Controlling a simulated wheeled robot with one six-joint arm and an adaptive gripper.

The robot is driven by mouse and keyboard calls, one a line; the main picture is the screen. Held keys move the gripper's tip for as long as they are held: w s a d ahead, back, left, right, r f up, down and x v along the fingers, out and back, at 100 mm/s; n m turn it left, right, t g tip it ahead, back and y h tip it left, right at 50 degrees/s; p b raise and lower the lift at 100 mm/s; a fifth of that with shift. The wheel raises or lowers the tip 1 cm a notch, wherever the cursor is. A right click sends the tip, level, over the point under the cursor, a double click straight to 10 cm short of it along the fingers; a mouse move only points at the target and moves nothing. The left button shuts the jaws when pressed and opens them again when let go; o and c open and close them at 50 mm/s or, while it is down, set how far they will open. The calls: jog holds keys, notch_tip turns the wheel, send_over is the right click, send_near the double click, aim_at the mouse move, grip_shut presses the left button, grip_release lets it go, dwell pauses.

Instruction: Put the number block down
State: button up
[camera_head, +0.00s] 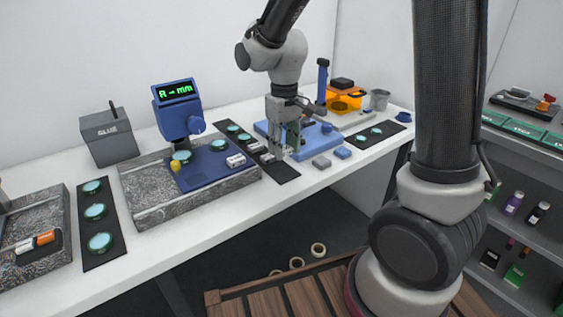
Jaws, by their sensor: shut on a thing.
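My gripper (283,143) points down over the dark mat in the middle of the bench, beside the blue fixture (263,128). It is shut on a small pale block (287,151), most likely the number block, which is largely hidden between the fingers. I cannot tell whether the block touches the mat. Other small white blocks lie close by: one (267,158) and another (255,147) on the dark mat (285,172) left of the gripper, and one (236,161) on the blue plate of the instrument. Any markings are too small to read.
The blue instrument with a green display (177,91) stands left on a grey stone slab (150,216). Grey (321,162) and blue (343,153) blocks lie right of the gripper. Teal discs (99,242) lie on a dark strip at left. The bench's front edge (215,228) is clear.

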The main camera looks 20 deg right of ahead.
aim_at(284, 173)
jog(key=shift+f, duration=3.1)
jog(key=shift+f, duration=0.15)
jog(key=o, duration=0.8)
notch_tip(284, 173, up, 12)
jog(key=shift+r, duration=0.25)
jog(key=s+d+r+m+t, duration=0.1)
jog(key=s+d+r+t, duration=0.1)
jog(key=s+d+r, duration=0.2)
jog(key=s+d+r+m+t, duration=0.2)
jog(key=s+d+r, duration=0.2)
jog(key=s+d, duration=0.6)
jog(key=s, duration=0.5)
jog(key=shift+d+m, duration=0.3)
jog(key=shift+d, duration=0.1)
jog(key=shift+r, duration=0.1)
